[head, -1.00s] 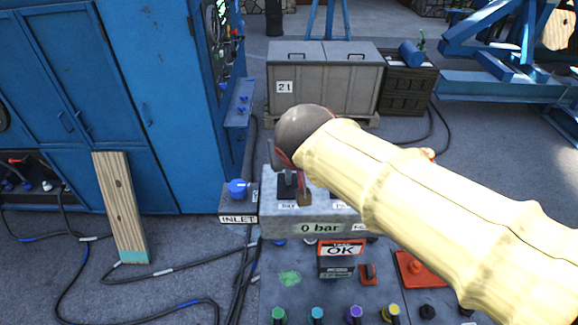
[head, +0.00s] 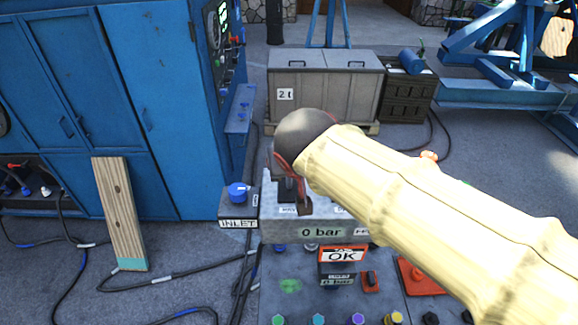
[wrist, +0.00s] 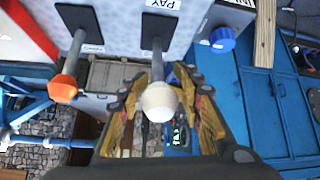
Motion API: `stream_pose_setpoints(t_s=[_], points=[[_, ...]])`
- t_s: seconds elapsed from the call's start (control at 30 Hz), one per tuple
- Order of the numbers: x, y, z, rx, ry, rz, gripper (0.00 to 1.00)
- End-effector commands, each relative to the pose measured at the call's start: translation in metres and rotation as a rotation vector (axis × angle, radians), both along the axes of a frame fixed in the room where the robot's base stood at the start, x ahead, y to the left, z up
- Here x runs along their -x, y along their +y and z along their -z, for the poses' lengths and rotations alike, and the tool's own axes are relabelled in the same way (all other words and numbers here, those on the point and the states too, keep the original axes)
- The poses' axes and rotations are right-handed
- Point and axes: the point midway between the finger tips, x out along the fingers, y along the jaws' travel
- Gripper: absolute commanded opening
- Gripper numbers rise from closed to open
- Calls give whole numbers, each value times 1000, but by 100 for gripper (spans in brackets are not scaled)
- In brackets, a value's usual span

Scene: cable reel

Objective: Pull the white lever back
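The white lever's round knob (wrist: 158,102) shows in the wrist view on a grey stem rising from a slot beside a PAY label. My gripper (wrist: 161,74) has its two yellow-brown fingers spread on either side of the knob and stem. It looks open; I cannot tell whether a finger touches the knob. In the head view my arm and the dark rounded wrist cover the levers, and only dark and brown parts of the gripper show above the console (head: 280,230).
An orange-knobbed lever (wrist: 63,87) stands beside the white one in the wrist view. A blue button (head: 238,191) sits on the INLET box left of the console. The console front reads 0 bar above an OK box (head: 342,256). A blue cabinet (head: 165,110) stands at left.

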Motion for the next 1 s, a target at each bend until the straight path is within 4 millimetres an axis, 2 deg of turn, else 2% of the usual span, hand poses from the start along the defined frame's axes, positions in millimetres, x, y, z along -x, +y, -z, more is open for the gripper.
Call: stream_pose_setpoints(t_s=[0.2, 0.57, 1.0], points=[[-1, 0, -1, 0, -3, 0, 46], [3, 0, -7, -1, -5, 0, 46], [55, -4, -67, -2, -6, -4, 46]])
